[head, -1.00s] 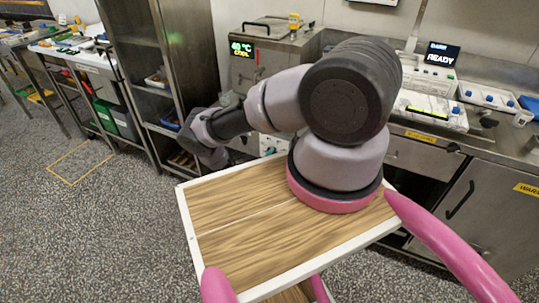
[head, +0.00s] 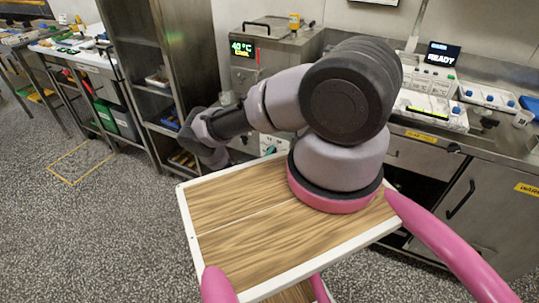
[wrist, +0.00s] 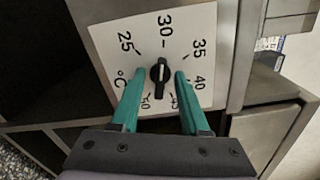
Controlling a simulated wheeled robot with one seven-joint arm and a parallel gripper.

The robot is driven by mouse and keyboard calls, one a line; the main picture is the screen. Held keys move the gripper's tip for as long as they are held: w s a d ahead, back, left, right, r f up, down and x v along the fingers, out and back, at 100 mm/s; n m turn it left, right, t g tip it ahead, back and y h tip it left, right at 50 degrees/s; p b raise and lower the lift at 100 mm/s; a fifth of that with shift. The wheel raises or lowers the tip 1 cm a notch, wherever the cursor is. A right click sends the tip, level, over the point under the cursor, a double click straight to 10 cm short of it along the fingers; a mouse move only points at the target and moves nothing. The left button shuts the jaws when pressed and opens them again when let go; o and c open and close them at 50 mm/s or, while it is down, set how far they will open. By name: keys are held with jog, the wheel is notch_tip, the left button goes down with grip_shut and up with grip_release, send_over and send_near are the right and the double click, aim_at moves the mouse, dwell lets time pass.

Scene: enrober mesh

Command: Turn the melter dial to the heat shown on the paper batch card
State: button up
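The melter dial is a black knob (wrist: 160,72) with a white mark on a white plate (wrist: 200,30) numbered from 25 to 50 °C. Its long axis runs nearly up and down in the wrist view; I cannot tell which end points. My gripper (wrist: 158,76) is open, its teal fingers either side of the knob with gaps showing. In the head view my arm hides most of it; a bit of teal shows by the plate (head: 277,141). The melter display (head: 242,48) reads 40 °C above a small word. I cannot make out a batch card.
The steel melter (head: 285,55) stands behind my arm. A steel shelf rack (head: 150,60) is to its left. A counter (head: 500,135) with a READY screen (head: 442,56) is to the right. A printed sheet (wrist: 266,50) shows right of the dial. The floor at left is open.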

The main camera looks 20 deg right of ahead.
jog(key=v, duration=1)
jog(key=shift+s+a, duration=0.3)
